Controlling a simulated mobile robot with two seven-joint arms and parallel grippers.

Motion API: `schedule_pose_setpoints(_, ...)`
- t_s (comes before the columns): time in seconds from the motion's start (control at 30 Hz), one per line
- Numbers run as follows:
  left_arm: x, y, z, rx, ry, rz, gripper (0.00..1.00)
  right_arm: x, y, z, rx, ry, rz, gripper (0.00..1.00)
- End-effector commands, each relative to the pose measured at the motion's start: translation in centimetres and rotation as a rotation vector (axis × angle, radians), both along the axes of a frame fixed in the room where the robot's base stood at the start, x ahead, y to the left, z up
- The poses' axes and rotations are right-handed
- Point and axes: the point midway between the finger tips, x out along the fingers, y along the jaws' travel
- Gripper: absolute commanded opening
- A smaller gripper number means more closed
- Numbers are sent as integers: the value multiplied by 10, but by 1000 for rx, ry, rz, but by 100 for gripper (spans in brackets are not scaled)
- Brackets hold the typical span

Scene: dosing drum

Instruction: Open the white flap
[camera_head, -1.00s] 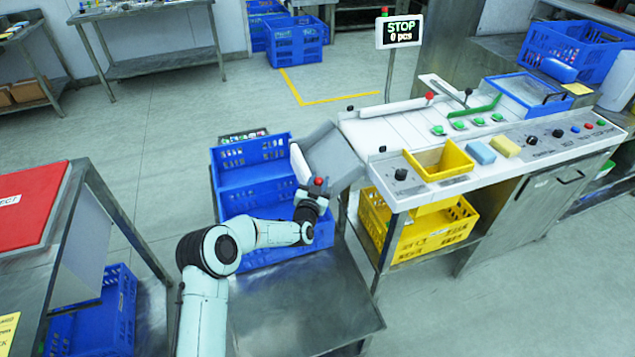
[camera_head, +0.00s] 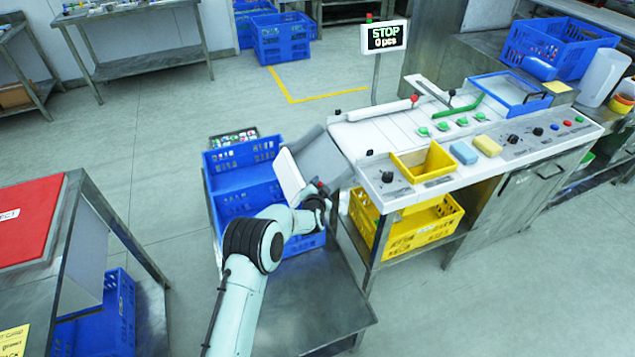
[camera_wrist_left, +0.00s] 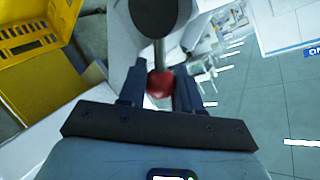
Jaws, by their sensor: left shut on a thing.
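The white flap (camera_head: 289,176) is a flat white panel at the lower left end of the grey chute (camera_head: 327,160), beside the counter's left end. It stands tilted, with its broad white face showing. My left gripper (camera_head: 322,190) is at the flap's right lower side, partly hidden by my own wrist. In the left wrist view my left gripper (camera_wrist_left: 159,92) is shut on a red knob (camera_wrist_left: 160,82) on a thin metal stem. A dark rounded thing (camera_wrist_left: 153,14) lies beyond the knob. My right gripper is not in view.
A stack of blue crates (camera_head: 241,185) stands below and left of the flap. A steel table (camera_head: 315,300) lies under my left arm. A yellow crate (camera_head: 410,225) sits under the counter (camera_head: 400,140). A sign (camera_head: 384,37) reads "STOP 0 pcs".

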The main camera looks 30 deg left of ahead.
Motion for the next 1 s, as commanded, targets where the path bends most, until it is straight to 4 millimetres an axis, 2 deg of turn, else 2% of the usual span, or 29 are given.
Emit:
schedule_pose_setpoints(0.43, 0, 1, -2, 7, 10, 3, 0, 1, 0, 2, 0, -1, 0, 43)
schedule_pose_setpoints(0.47, 0, 1, -2, 7, 10, 3, 37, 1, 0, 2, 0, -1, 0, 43)
schedule_pose_setpoints(0.5, 0, 1, -2, 7, 10, 3, 50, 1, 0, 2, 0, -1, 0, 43)
schedule_pose_setpoints(0.53, 0, 1, -2, 7, 10, 3, 56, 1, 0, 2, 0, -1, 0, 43)
schedule_pose_setpoints(0.87, -1, 0, -1, 7, 8, 2, 56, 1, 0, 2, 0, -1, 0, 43)
schedule_pose_setpoints(1.0, -10, -4, 2, 8, 9, 1, 56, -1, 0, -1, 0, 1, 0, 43)
